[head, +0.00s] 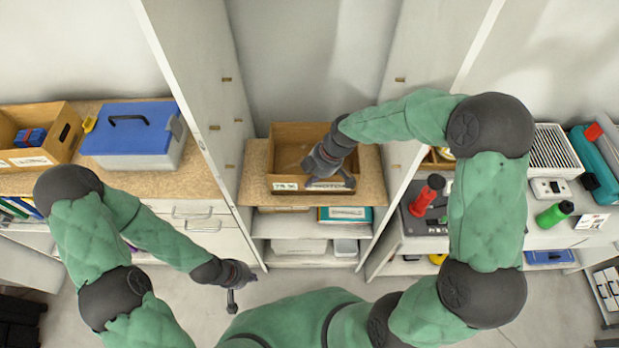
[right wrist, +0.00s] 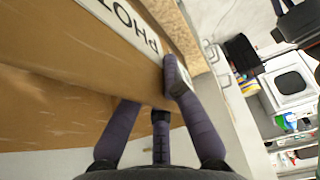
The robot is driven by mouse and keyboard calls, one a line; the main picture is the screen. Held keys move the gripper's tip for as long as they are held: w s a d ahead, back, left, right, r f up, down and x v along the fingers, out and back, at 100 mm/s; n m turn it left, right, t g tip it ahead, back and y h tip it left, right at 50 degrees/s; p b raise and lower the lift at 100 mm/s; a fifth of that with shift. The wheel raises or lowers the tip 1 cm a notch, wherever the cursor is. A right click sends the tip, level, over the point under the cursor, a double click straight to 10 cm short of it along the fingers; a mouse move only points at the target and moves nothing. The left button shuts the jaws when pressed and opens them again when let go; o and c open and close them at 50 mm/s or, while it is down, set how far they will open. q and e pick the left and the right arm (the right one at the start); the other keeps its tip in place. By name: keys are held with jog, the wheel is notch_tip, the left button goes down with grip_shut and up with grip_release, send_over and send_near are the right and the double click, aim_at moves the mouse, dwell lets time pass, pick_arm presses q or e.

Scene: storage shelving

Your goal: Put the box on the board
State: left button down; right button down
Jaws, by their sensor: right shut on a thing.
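The brown box (head: 300,146) is on the chipboard board (head: 371,178) of the middle shelf unit, between two white uprights. It looks upright and empty, with a label on its front wall. My right gripper (head: 316,180) is at the box's front rim and shut on that wall. In the right wrist view, the fingers (right wrist: 165,100) are at the brown wall (right wrist: 60,60) beside the label; part of them is hidden by the wall. My left gripper (head: 232,297) hangs low in front of the shelves, away from the box; its finger opening is unclear.
The white uprights (head: 202,80) stand close on both sides of the board. A blue-lidded case (head: 140,125) and another box (head: 38,157) sit at left. Shelves below hold folders.

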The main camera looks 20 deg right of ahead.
jog(key=c, duration=1.4)
grip_release()
jog(key=shift+d+r, duration=0.1)
jog(key=shift+r, duration=0.25)
jog(key=p+v, duration=0.2)
jog(key=v, duration=0.9)
jog(key=shift+s+d+r, duration=0.1)
jog(key=shift+d+r, duration=0.05)
jog(key=shift+r, duration=0.05)
